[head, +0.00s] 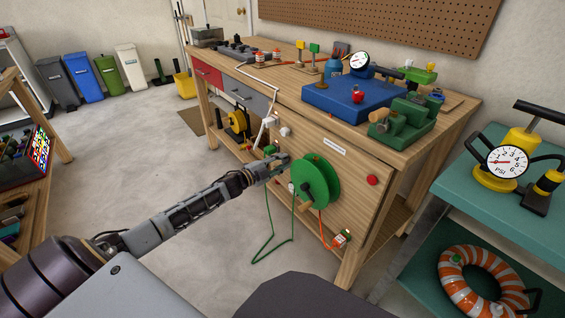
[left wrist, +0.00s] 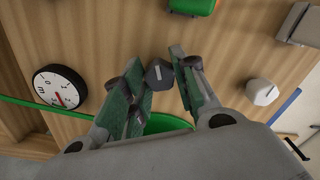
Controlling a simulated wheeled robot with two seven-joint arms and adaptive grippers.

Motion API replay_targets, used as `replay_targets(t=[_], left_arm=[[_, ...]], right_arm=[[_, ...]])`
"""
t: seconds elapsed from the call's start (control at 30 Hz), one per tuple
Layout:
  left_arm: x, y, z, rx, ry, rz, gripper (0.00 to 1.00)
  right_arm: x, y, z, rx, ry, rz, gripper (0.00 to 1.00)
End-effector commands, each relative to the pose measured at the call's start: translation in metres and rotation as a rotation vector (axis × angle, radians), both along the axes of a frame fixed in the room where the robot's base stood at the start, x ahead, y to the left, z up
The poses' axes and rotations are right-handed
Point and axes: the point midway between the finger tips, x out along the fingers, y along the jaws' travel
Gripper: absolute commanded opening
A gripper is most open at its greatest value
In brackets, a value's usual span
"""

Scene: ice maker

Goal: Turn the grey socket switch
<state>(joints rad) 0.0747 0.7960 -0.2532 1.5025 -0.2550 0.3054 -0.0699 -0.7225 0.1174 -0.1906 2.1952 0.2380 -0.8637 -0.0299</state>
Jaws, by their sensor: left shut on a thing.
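The grey socket switch (left wrist: 159,73) is a dark grey faceted knob with a pale line on its face, on the wooden front panel in the left wrist view. My left gripper (left wrist: 171,74) has its two green-padded fingers on either side of this knob and is shut on it. In the head view the left gripper (head: 284,160) is at the bench's front panel, just left of the green reel (head: 316,181), and the switch is largely hidden there. My right gripper is not in view.
A light faceted knob (left wrist: 263,92) and a round dial (left wrist: 59,89) are on the panel near the gripper. A green cable (head: 270,218) hangs below the reel. A red button (head: 372,180) is further right.

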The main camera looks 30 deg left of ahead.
Motion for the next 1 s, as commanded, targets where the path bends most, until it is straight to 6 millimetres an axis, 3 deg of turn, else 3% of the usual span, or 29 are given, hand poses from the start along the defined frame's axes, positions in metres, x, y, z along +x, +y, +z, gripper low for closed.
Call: replay_targets(t=[0.5, 1.0], left_arm=[[0.0, 0.0, -0.001, 0.264, -0.108, 0.0, 0.11], [0.0, 0.0, -0.001, 0.317, -0.13, 0.0, 0.11]], right_arm=[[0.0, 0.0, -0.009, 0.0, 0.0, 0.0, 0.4], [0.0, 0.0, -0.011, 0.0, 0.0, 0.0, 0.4]])
